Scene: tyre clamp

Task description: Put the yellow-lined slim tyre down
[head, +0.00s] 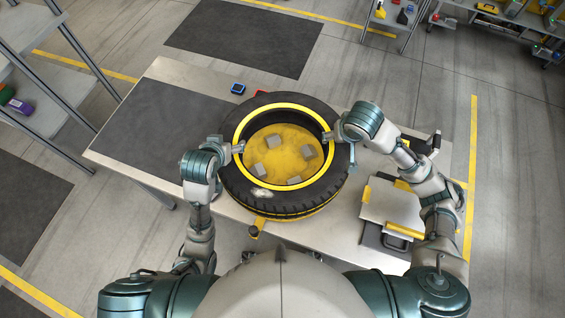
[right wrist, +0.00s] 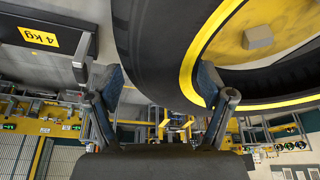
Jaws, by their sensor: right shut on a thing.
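The yellow-lined slim tyre (head: 240,190) is black with a yellow ring around its opening. In the head view it lies roughly flat around a yellow disc (head: 268,143) bearing several grey blocks. Whether it rests on anything or hangs just above is unclear. My right gripper (head: 328,137) is shut on the tyre's right side. In the right wrist view its fingers (right wrist: 165,85) stand on either side of the black tyre wall (right wrist: 150,45). My left gripper (head: 240,147) is at the tyre's left inner rim; its fingers are too small to read.
The table (head: 170,72) has a dark mat (head: 165,118) at left, clear. A grey case (head: 393,205) with yellow corners lies at right. Small blue (head: 238,88) and red (head: 260,93) items lie behind the tyre. Shelves (head: 45,90) stand left of the table.

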